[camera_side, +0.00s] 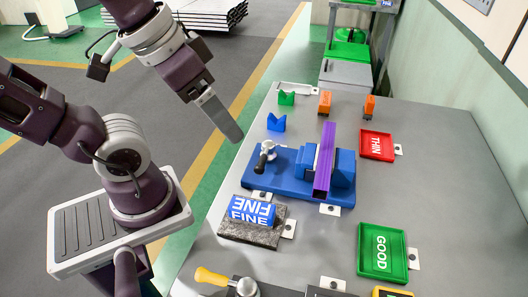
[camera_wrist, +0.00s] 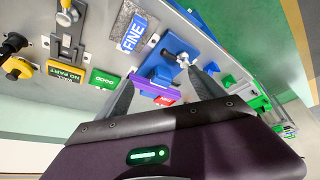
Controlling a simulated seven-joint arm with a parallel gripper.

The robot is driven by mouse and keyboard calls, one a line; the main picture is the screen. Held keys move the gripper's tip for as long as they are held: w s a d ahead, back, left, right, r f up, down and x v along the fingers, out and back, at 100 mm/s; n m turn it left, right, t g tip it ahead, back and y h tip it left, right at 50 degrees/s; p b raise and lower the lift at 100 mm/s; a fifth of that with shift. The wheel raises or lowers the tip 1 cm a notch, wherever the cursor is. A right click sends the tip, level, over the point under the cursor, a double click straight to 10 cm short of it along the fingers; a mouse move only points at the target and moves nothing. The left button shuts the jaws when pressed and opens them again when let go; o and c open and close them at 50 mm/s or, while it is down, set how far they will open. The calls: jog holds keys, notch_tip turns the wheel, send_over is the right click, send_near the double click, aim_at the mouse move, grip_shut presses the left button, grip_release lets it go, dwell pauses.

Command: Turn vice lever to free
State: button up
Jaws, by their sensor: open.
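The blue vice (camera_side: 290,183) sits on the grey bench. Its lever (camera_side: 264,157), with a silver pivot and a dark handle, is at the vice's left end and points down and left. The lever also shows as a small silver part in the wrist view (camera_wrist: 183,60). A purple profile (camera_side: 324,160) stands across the vice between its blue jaws; I cannot tell how tightly it is held. My gripper (camera_side: 226,122) is above and left of the vice, apart from the lever. Its two fingers are spread and empty in the wrist view (camera_wrist: 160,92).
A blue FINE block (camera_side: 250,211) lies on a dark stone plate in front of the vice. A red THIN tray (camera_side: 377,145) and a green GOOD tray (camera_side: 382,252) are to the right. Blue and green V-blocks (camera_side: 276,123) and orange items (camera_side: 325,103) stand behind.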

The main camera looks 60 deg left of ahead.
aim_at(262, 159)
jog(key=w+n+g, duration=0.1)
jog(key=w+a+f+n+g, duration=0.1)
jog(key=w, duration=0.1)
jog(key=w+n+g, duration=0.1)
jog(key=w, duration=0.1)
jog(key=shift+a+f+g+h, duration=0.15)
jog(key=shift+g+h, duration=0.15)
jog(key=c, duration=0.7)
jog(key=w+a+f+n+g, duration=0.1)
jog(key=w+f, duration=0.1)
jog(key=w+a+f+n+g+h, duration=0.1)
jog(key=w+n, duration=0.1)
jog(key=w+a+f+n+g+h, duration=0.1)
jog(key=w+f+g, duration=0.1)
jog(key=shift+w+a+f+n, duration=0.1)
jog(key=shift+w+f+n, duration=0.1)
jog(key=shift+f+n, duration=0.15)
jog(key=shift+c, duration=0.5)
jog(key=shift+w+a+f+n+g+h, duration=0.15)
jog(key=shift+w+a+f+n+g, duration=0.1)
jog(key=shift+f, duration=0.3)
jog(key=shift+w+a+f+n+g+h, duration=0.1)
jog(key=shift+w+f+n+g+h, duration=0.1)
jog(key=shift+f, duration=0.3)
jog(key=x, duration=0.5)
jog(key=shift+s+d+f, duration=0.1)
jog(key=shift+f, duration=0.25)
jog(key=shift+s+d+f, duration=0.1)
jog(key=shift+s+f, duration=0.05)
jog(key=shift+f, duration=0.3)
